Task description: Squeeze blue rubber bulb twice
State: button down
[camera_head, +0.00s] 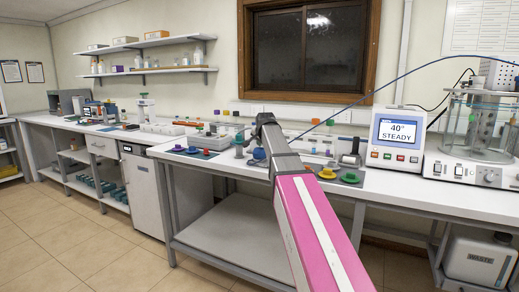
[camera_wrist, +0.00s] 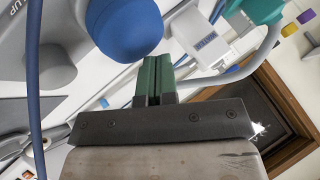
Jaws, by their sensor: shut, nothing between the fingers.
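The blue rubber bulb (camera_wrist: 126,30) is large and round at the top of the wrist view, just beyond my gripper's fingertips and slightly to their left. In the head view, the blue bulb (camera_head: 258,154) shows small beside the end of my arm, over the bench. My gripper (camera_wrist: 153,65) has its two green fingers together, with nothing between them. The fingertips appear close to the bulb but apart from it, though the exact gap is hard to judge. In the head view, my arm hides part of the bench and the fingers cannot be made out.
A display reading 40° STEADY (camera_head: 397,134) stands on the bench at right, next to a glass bath (camera_head: 480,125). Yellow and green pieces (camera_head: 327,173) lie on a dark mat right of my arm. A blue tube (camera_wrist: 33,80) runs along the left of the wrist view.

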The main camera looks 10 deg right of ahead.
aim_at(261, 148)
jog(key=shift+f, duration=0.6)
dwell(0.7)
jog(key=shift+r, duration=1.3)
jog(key=shift+r, duration=0.1)
jog(key=shift+r, duration=2.4)
dwell(0.5)
notch_tip(261, 148, up, 4)
jog(key=shift+f, duration=0.1)
jog(key=shift+f, duration=0.1)
dwell(0.4)
